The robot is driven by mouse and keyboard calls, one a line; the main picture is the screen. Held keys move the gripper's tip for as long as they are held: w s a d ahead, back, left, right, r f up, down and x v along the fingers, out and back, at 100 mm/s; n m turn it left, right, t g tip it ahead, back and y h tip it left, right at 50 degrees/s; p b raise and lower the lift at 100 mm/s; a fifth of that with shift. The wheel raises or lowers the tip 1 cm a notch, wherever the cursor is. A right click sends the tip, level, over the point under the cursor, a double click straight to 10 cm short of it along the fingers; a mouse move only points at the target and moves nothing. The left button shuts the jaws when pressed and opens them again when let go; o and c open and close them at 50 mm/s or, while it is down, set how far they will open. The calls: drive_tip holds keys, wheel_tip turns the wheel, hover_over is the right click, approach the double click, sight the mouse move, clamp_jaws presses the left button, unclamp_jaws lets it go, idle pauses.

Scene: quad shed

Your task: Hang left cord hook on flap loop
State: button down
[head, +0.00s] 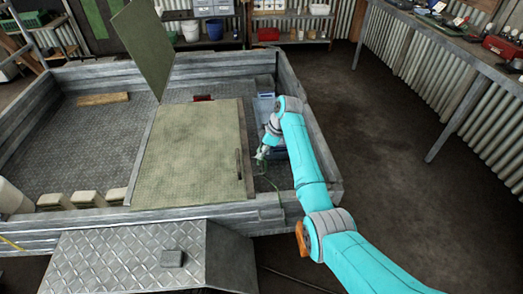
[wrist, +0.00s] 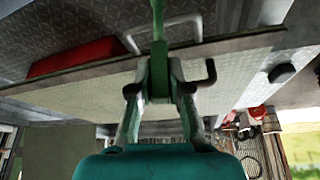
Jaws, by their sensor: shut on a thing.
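My gripper (head: 263,152) is at the right edge of the green flap panel (head: 190,150), above the narrow strip of trailer bed beside it. In the wrist view my gripper (wrist: 160,85) is shut on the green cord end (wrist: 158,60). A dark bent hook (wrist: 211,70) sticks out to the right of the fingers. A pale metal loop (wrist: 165,27) stands at the panel's edge, just beyond the fingers; the hook looks apart from it. In the head view a dark bar, probably the loop (head: 239,164), lies near the panel's right edge. Green cord (head: 264,182) hangs below my gripper.
The trailer's metal side wall (head: 315,130) runs close on the right of my gripper. Another green panel (head: 144,45) stands raised at the back. A red object (wrist: 80,57) shows in the wrist view. A workbench (head: 440,40) stands right; the floor between is clear.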

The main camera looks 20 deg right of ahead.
drive_tip(key=shift+f, duration=1)
drive_tip(key=c, duration=0.6)
unclamp_jaws()
drive_tip(key=shift+o, duration=0.2)
drive_tip(key=shift+r, duration=4.5)
